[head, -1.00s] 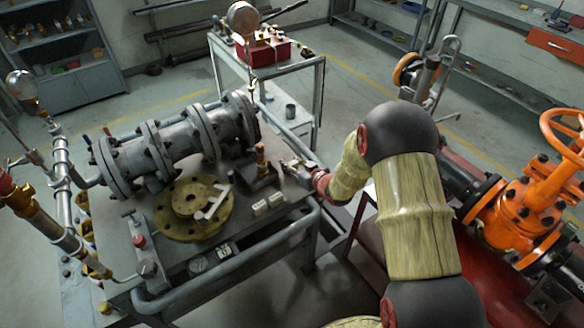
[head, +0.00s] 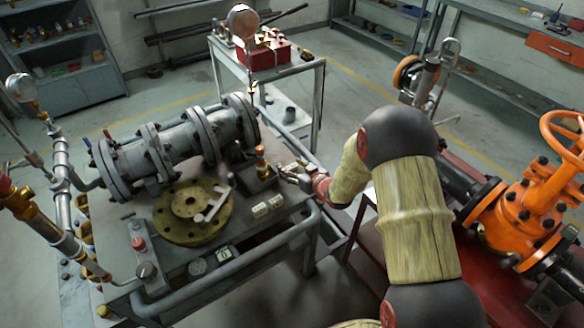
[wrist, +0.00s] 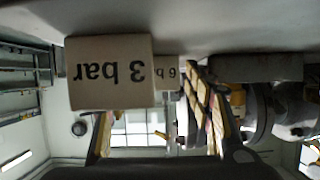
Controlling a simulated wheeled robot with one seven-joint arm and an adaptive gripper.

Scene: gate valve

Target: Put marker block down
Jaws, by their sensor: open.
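Two small pale blocks stand side by side on the workbench (head: 290,218), near its right edge. In the wrist view, which is upside down, the nearer block (wrist: 112,72) reads "3 bar" and a smaller-looking one behind it (wrist: 167,73) shows a "6". In the head view the pair shows as a left block (head: 260,210) and a right block (head: 276,202). My gripper (head: 288,170) is open, low at the bench edge behind the blocks. In the wrist view its fingers are spread with nothing clamped between them; the "3 bar" block rests on the bench top.
A dark block with a brass fitting (head: 260,160) stands close left of my gripper. A brass flange disc (head: 190,205) with a grey wrench-like piece lies left of the blocks. A grey flanged pipe (head: 180,145) runs behind. An orange valve (head: 520,205) stands right.

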